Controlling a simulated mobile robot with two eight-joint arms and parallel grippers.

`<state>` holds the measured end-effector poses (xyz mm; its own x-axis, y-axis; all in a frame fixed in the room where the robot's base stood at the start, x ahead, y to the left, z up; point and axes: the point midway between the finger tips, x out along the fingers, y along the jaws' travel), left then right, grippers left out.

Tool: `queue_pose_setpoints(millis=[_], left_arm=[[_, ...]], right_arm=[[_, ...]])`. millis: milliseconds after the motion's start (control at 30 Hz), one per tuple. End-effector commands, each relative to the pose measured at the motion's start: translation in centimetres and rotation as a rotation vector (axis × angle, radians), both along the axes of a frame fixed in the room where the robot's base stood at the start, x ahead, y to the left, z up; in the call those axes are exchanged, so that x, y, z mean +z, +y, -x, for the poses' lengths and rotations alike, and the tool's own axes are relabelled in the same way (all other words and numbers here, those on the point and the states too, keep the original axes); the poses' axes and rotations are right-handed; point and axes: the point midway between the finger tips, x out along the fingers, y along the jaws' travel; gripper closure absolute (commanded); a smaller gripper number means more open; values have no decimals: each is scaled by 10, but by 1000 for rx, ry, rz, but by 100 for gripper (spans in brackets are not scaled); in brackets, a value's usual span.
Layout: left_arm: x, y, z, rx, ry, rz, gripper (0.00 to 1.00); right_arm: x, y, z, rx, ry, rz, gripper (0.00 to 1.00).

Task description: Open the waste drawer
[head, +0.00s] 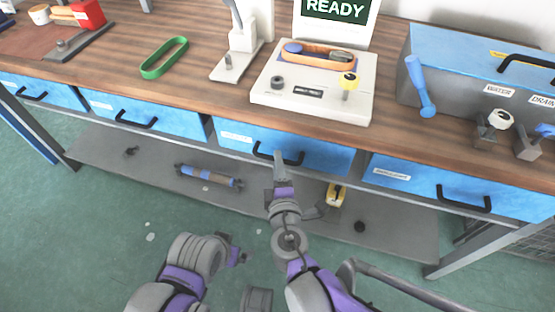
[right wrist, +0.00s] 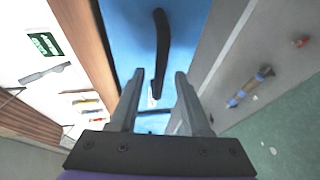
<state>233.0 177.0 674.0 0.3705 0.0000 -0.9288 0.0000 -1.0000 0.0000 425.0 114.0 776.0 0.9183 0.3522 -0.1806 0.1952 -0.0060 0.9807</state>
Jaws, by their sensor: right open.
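Several blue drawers with black bar handles run along the bench front, all looking closed. Their labels are too small to read surely, so I cannot tell which is the waste drawer. My right gripper (head: 281,158) is at the handle (head: 290,159) of the third drawer from the left (head: 325,158). In the right wrist view, the open fingers (right wrist: 158,76) point at a blue drawer front (right wrist: 190,30), with its black handle (right wrist: 161,40) ahead between them; contact is unclear. My left gripper (head: 237,253) is low, away from the drawers; its jaw state is unclear.
The wooden benchtop (head: 200,95) carries a green loop (head: 164,57), a white machine (head: 313,90) and a blue-lidded grey box (head: 470,60). A lower shelf (head: 120,155) holds a blue-banded roll (head: 208,176) and a yellow item (head: 336,194). Green floor is free in front.

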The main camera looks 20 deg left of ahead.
Motion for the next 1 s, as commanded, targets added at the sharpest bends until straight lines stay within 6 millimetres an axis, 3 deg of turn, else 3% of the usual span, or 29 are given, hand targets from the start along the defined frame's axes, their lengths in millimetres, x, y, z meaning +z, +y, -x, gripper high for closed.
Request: queue_pose_setpoints(millis=[200, 533, 800, 1000], left_arm=[[-6, 0, -1, 0, 2, 0, 0], [-7, 0, -1, 0, 2, 0, 0], [-7, 0, -1, 0, 2, 0, 0], [-7, 0, -1, 0, 2, 0, 0]], right_arm=[[-5, 8, -22, 0, 0, 0, 53], [-5, 9, -25, 0, 0, 0, 53], [-5, 9, -24, 0, 0, 0, 100], [-5, 9, -24, 0, 0, 0, 100]])
